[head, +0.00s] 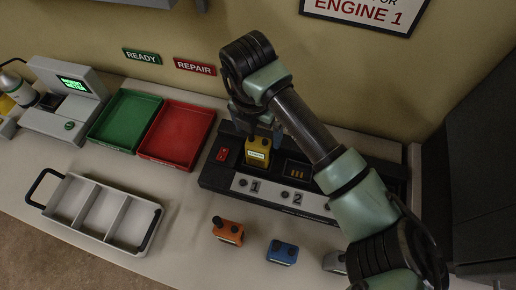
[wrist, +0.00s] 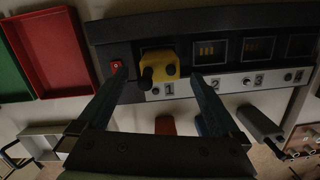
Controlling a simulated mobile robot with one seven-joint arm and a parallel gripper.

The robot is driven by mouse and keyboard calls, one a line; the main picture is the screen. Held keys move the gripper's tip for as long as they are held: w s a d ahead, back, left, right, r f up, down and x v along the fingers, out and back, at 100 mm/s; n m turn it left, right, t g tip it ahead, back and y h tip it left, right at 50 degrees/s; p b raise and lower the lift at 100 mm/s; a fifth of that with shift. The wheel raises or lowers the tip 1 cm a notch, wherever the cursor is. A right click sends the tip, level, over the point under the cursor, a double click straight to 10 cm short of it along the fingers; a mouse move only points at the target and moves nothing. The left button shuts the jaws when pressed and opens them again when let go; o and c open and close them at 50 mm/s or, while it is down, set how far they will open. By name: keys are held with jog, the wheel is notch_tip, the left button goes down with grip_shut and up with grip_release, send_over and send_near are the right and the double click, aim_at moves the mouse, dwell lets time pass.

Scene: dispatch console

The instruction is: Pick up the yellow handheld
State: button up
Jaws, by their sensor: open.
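The yellow handheld (head: 257,155) stands upright in bay 1 of the dark charging dock (head: 214,171). In the wrist view the yellow handheld (wrist: 158,66) shows between the two fingers, with its dark knob toward me. My gripper (head: 254,131) is just above and behind it in the head view, with its fingers apart and partly hidden by the wrist. In the wrist view my gripper (wrist: 157,75) is open, one finger on either side of the handheld. I cannot tell whether a finger touches it.
A green tray (head: 124,119), a red tray (head: 177,131) and a grey divided carrier (head: 103,213) are left. The wall is close behind.

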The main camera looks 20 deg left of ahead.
aim_at(259, 141)
jog(key=shift+w+f+p, duration=0.15)
jog(key=shift+f+p, duration=0.2)
jog(key=shift+f, duration=0.8)
jog(key=shift+w+f+p, duration=0.1)
jog(key=shift+f+p, duration=0.2)
jog(key=shift+f, duration=0.85)
jog(key=shift+c, duration=0.2)
jog(key=shift+d+r, duration=0.1)
grip_shut()
